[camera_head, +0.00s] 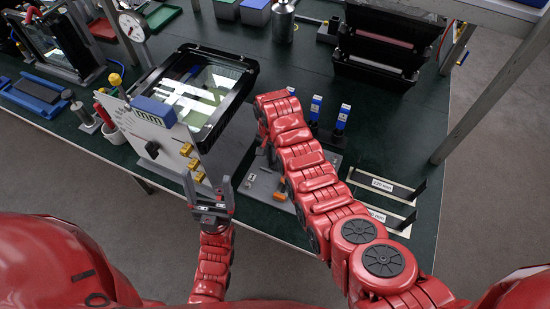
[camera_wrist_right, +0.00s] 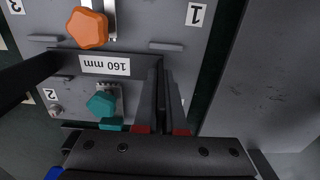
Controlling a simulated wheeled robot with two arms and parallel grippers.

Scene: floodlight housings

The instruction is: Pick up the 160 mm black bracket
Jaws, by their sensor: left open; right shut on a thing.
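The 160 mm black bracket (camera_wrist_right: 68,63) is in the right wrist view, with a white label reading 160 mm upside down. My right gripper (camera_wrist_right: 162,105) is shut on its end, and the bracket stretches left over a grey plate (camera_wrist_right: 150,20). In the head view my right arm hides the right gripper and the bracket. My left gripper (camera_head: 209,190) is open and empty in front of the white panel with brass fittings (camera_head: 150,130).
The grey plate (camera_head: 262,184) carries numbers, an orange knob (camera_wrist_right: 87,28) and a teal knob (camera_wrist_right: 101,104). Two labelled places with black brackets (camera_head: 419,190) lie at the table's right. A framed floodlight housing (camera_head: 245,82) and blue-topped bottles (camera_head: 342,116) stand behind.

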